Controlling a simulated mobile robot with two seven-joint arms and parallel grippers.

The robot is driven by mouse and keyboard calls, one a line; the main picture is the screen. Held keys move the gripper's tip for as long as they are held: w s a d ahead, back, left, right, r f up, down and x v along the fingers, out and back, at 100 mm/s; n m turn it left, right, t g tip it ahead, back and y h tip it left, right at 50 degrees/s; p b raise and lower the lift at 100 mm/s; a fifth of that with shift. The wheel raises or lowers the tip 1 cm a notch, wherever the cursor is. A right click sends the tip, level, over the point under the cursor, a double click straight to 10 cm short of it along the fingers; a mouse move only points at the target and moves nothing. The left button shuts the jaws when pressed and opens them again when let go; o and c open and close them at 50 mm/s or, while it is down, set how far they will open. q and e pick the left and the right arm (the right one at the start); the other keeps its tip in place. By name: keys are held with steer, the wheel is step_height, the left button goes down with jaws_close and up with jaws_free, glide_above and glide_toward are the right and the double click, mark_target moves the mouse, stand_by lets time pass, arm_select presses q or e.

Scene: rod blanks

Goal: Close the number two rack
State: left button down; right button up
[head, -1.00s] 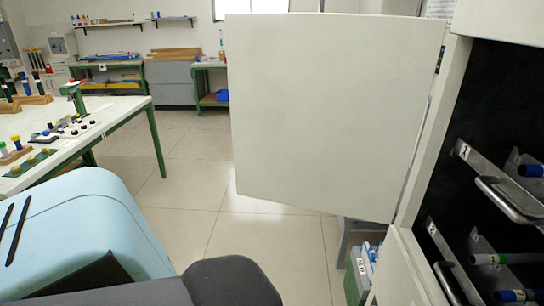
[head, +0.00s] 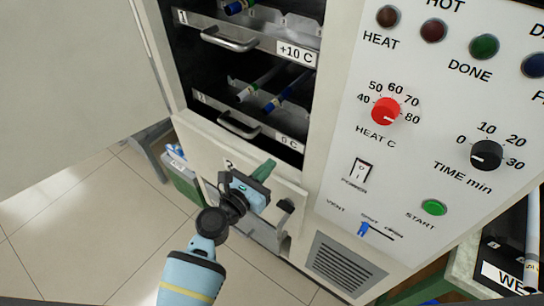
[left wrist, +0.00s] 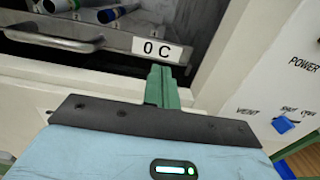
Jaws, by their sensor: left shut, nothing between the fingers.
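The number two rack (head: 262,134) is the lower one in the open cabinet, with a metal bar handle (head: 238,126) and a "0 C" label on its front. Rods with white, green and blue parts lie in it. I cannot tell how far it stands out. In the left wrist view its front (left wrist: 115,41) and handle (left wrist: 55,42) cross the top. My left gripper (head: 267,167) is shut and empty, below and in front of the rack's label end. Its green fingers (left wrist: 162,84) point at the front near the label, contact unclear. My right gripper is out of view.
The number one rack (head: 268,46), marked "+10 C", is above. The open white cabinet door (head: 65,85) stands at the left. The control panel (head: 435,130) with knobs and buttons is at the right. The floor (head: 85,230) is clear at lower left.

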arm_select(q)
steer(key=v, duration=0.6)
steer(key=shift+f, duration=0.1)
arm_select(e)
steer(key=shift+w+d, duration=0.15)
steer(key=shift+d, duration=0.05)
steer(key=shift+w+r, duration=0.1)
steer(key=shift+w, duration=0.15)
arm_select(q)
steer(key=s+a+f+m+g+y+p, duration=0.25)
steer(key=s+a+f+m+y, duration=0.35)
steer(key=s+f+m, duration=0.75)
steer(key=s+a+m+g+y, duration=0.1)
steer(key=s+a+m, duration=0.3)
steer(key=s+m, duration=0.4)
steer(key=s+a+f+m+g+y+p, duration=0.1)
steer(key=s+a+m+g, duration=0.1)
steer(key=s+a+m, duration=0.3)
steer(key=s+m, duration=0.4)
steer(key=shift+a+f+y, duration=0.2)
steer(key=shift+f+y, duration=0.1)
steer(key=shift+f, duration=0.05)
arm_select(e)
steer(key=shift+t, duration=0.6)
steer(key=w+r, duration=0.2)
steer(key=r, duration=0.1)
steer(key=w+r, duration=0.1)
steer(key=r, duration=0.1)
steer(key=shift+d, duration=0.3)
